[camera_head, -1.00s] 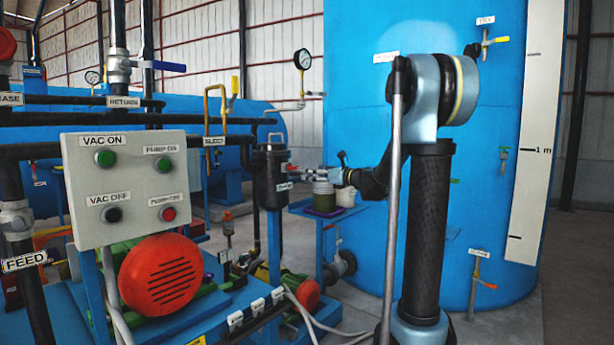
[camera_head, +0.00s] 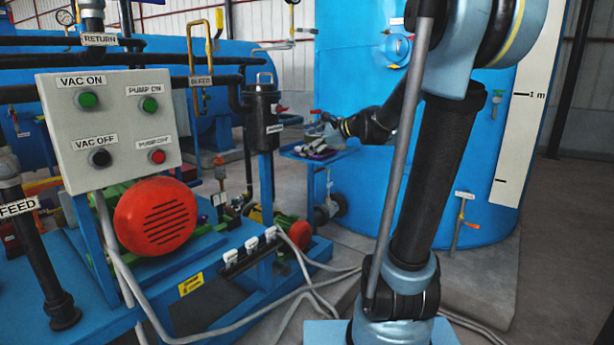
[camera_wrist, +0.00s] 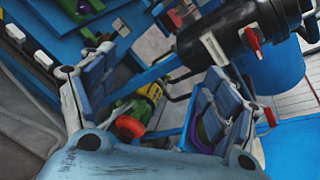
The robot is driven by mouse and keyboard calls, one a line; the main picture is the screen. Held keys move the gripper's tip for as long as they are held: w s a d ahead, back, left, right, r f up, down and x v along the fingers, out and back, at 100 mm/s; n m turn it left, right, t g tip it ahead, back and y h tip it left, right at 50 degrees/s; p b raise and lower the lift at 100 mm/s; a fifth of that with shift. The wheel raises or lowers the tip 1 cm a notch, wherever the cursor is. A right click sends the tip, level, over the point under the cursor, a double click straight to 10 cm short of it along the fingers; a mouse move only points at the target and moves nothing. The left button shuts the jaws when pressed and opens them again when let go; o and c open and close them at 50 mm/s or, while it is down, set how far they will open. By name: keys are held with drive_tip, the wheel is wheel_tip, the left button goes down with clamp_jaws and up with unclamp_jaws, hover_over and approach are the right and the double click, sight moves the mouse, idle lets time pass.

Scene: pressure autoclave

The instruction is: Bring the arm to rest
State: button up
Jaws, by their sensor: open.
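My gripper (camera_head: 318,141) shows small in the head view, at the end of my dark forearm, over or in front of a small blue stand (camera_head: 328,158) beside the big blue tank. In the wrist view my gripper (camera_wrist: 155,98) has its two fingers wide apart, with nothing held between them. Past the fingers are a green and orange part and the blue frame of the pump skid. My arm's column stands upright but tilted in the head view, with the elbow at the top edge.
The grey control box (camera_head: 112,125) and red motor cover (camera_head: 155,217) are on the left. A black canister (camera_head: 263,117) stands close to the gripper and shows large in the wrist view (camera_wrist: 220,38). The blue tank (camera_head: 475,170) rises behind my arm. Grey hoses cross the floor.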

drive_tip(key=s+d+f+n+g+h, duration=0.1)
drive_tip(key=s+d+f+n+h, duration=0.3)
drive_tip(key=s+d+f+n, duration=0.2)
drive_tip(key=s+d+f+n+g+h, duration=0.2)
drive_tip(key=s+d+f+n+h, duration=0.2)
drive_tip(key=s+f, duration=0.6)
drive_tip(key=s+d+f+n+g+h, duration=0.2)
drive_tip(key=s+d+f+n, duration=0.5)
drive_tip(key=s, duration=0.9)
drive_tip(key=shift+s+d+f+n+h, duration=0.25)
drive_tip(key=shift+d+f+n+h, duration=0.05)
drive_tip(key=shift+d+f+h, duration=0.6)
drive_tip(key=shift+w, duration=0.1)
drive_tip(key=shift+w+f, duration=0.1)
drive_tip(key=shift+w, duration=0.25)
